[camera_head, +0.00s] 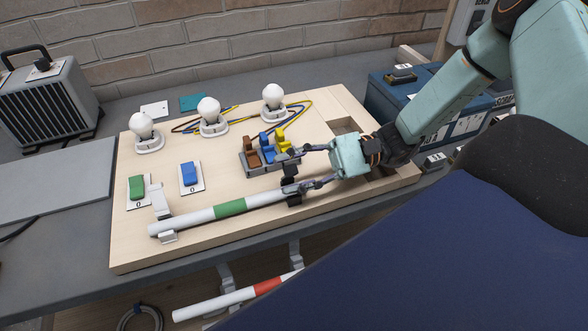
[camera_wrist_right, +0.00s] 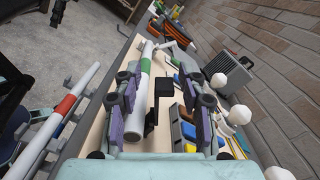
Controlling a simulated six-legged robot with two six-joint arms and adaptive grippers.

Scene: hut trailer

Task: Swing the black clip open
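The black clip (camera_wrist_right: 163,88) shows in the right wrist view between the two fingers of my right gripper (camera_wrist_right: 163,82). It stands beside the white tube with a green band (camera_wrist_right: 146,66). Gaps show on both sides of the clip, so the gripper is open around it. In the head view my right gripper (camera_head: 287,173) reaches in from the right, its fingers spread near the tube's right end (camera_head: 262,201). Its fingers hide most of the clip there, and I cannot make out its hinge. My left gripper is not in view.
The wooden board (camera_head: 135,243) carries brown, blue and yellow levers (camera_head: 267,146) close to the upper finger, two switches, and white bulbs (camera_head: 209,108) behind. A second tube with a red band (camera_head: 268,285) hangs below the front edge. A blue case (camera_head: 385,105) stands at right.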

